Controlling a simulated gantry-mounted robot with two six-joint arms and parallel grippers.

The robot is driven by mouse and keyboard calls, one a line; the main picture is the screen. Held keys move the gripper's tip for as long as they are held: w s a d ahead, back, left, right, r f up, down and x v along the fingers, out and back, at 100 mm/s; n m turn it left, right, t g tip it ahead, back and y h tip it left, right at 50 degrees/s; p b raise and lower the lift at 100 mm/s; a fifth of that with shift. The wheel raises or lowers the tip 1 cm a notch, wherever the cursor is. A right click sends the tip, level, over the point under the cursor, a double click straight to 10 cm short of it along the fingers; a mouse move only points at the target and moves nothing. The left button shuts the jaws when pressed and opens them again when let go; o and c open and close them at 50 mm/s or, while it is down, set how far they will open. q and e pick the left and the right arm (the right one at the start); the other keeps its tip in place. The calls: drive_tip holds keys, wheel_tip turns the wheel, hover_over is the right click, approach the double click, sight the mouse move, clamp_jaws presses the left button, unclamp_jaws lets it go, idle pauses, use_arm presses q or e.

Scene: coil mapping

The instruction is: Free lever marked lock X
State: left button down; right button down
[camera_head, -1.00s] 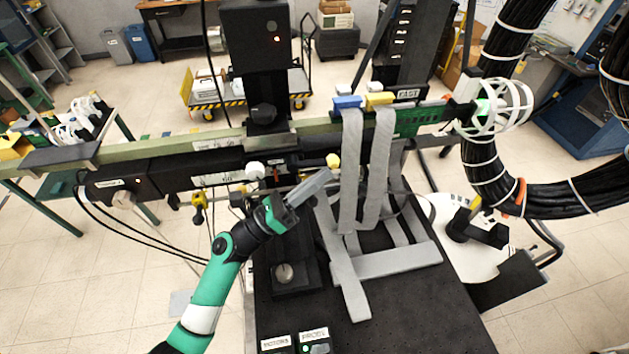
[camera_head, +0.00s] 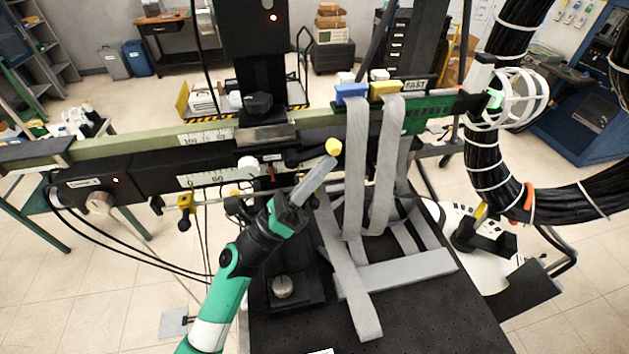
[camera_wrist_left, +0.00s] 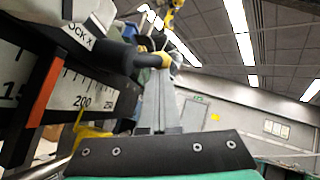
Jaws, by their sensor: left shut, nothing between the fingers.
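The lever (camera_head: 333,147) has a black arm and a yellow knob and sticks out to the right from the carriage on the rail. In the left wrist view the dark lever (camera_wrist_left: 125,57) reaches from a plate whose label partly reads "LOCK X" (camera_wrist_left: 78,32), with its yellow end by my fingertips. My left gripper (camera_head: 329,162) is shut and empty, its grey fingers pointing up to just below the knob. In the left wrist view the left gripper (camera_wrist_left: 156,82) overlaps the lever's end; I cannot tell whether they touch. My right gripper is not in view.
Grey straps (camera_head: 355,180) hang just right of the lever from blue and yellow clips. A white knob (camera_head: 247,164) and scale strip (camera_head: 205,180) sit to its left. A black perforated table (camera_head: 420,320) lies below. A white cage (camera_head: 520,98) and thick cables are at right.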

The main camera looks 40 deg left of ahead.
use_arm(q)
drive_tip(key=shift+r+b, duration=0.3)
drive_tip(key=shift+b, duration=0.25)
drive_tip(key=shift+s+r+n+t+y+b, duration=0.1)
drive_tip(key=shift+r+n+t+y+b, duration=0.2)
drive_tip(key=shift+r+n+t+b, duration=0.4)
drive_tip(key=shift+s+r, duration=0.1)
drive_tip(key=shift+r, duration=0.2)
drive_tip(key=shift+s+a+r+p, duration=0.25)
drive_tip(key=shift+r+p, duration=0.15)
drive_tip(key=shift+p, duration=0.2)
idle(0.4)
